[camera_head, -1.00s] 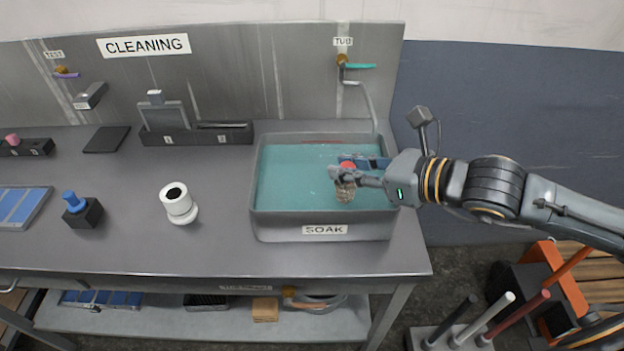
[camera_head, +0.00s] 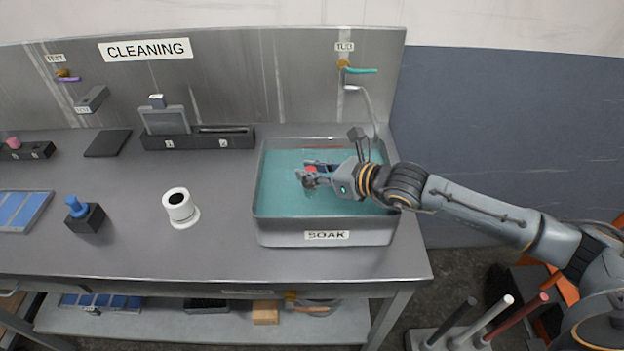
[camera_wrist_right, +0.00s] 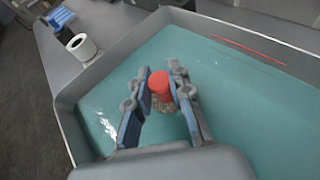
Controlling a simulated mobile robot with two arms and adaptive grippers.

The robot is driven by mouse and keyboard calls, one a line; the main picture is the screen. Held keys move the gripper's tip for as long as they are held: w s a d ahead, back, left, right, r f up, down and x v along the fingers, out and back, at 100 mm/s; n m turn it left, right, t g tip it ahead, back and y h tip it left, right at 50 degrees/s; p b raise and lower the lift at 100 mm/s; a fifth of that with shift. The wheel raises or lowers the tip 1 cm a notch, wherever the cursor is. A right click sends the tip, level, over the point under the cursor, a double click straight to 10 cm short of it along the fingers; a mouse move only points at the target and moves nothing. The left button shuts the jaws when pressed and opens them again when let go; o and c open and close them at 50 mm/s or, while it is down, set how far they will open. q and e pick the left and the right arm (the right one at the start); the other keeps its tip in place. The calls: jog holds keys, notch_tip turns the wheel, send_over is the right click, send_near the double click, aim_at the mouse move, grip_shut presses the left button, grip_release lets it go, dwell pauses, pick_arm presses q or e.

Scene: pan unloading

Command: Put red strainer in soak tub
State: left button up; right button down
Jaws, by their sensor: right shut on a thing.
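The red strainer (camera_head: 311,170) has a red top and a mesh lower part. In the right wrist view its red top (camera_wrist_right: 160,86) sits between the fingers and the mesh is partly hidden. My right gripper (camera_head: 308,177) is shut on the strainer and holds it within the soak tub's outline. The soak tub (camera_head: 325,239) is a grey basin with teal liquid and a SOAK label; its wall also shows in the right wrist view (camera_wrist_right: 70,125). I cannot tell whether the strainer touches the liquid. My left gripper is not in view.
A white cylinder (camera_head: 180,208) stands left of the tub, and a black block with a blue knob (camera_head: 85,215) farther left. A faucet (camera_head: 358,72) hangs over the tub's back right. The counter (camera_head: 225,240) between tub and cylinder is clear.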

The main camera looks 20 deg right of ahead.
notch_tip(320, 180, down, 2)
jog(key=shift+f, duration=0.1)
jog(key=shift+f, duration=0.1)
jog(key=c, duration=1.2)
grip_release()
jog(key=shift+r, duration=0.3)
jog(key=shift+b+v, duration=2)
jog(key=shift+v, duration=4)
